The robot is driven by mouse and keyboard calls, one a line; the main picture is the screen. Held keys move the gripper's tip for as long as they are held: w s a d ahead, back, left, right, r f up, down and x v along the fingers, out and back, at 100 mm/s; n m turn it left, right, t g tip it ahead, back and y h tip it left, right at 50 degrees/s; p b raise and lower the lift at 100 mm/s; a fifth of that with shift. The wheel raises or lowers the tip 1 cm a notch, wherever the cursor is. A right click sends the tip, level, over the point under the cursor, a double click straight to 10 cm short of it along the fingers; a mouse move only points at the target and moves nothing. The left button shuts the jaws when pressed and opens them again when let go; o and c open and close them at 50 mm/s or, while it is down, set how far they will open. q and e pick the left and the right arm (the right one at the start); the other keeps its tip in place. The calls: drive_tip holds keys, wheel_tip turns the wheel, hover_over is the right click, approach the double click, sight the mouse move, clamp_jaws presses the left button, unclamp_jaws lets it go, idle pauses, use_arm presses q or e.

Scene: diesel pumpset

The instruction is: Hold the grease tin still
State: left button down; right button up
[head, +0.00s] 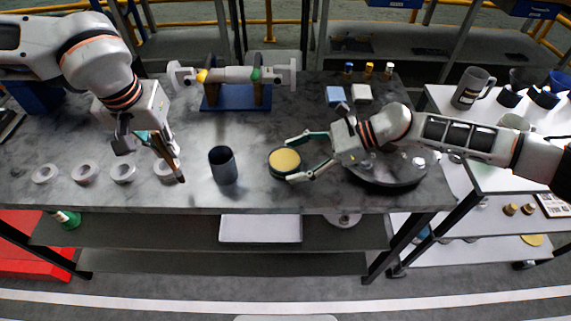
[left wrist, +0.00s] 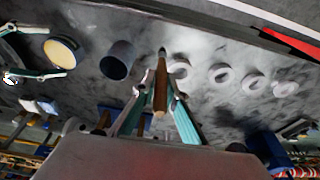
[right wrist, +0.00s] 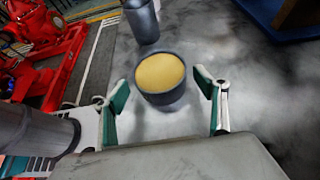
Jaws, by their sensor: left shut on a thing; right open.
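The grease tin (head: 285,163) is a short, round, dark tin filled with yellow grease, standing upright near the table's front edge. My right gripper (head: 291,157) is open, with one finger on each side of the tin. In the right wrist view the tin (right wrist: 161,80) stands between the fingertips, with a visible gap on both sides. My left gripper (head: 152,148) is shut on a brown-handled brush (head: 168,158), left of the dark cup and apart from the tin. The brush also shows in the left wrist view (left wrist: 160,88), its dark tip pointing away from the gripper.
A dark cup (head: 222,166) stands just left of the tin. Several white rings (head: 122,173) lie along the front left. A round metal plate (head: 385,172) is under my right arm. A shaft on a blue stand (head: 236,97) is at the back.

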drive_tip(key=shift+x, duration=1.05)
drive_tip(key=shift+c, duration=0.5)
drive_tip(key=c, duration=1.2)
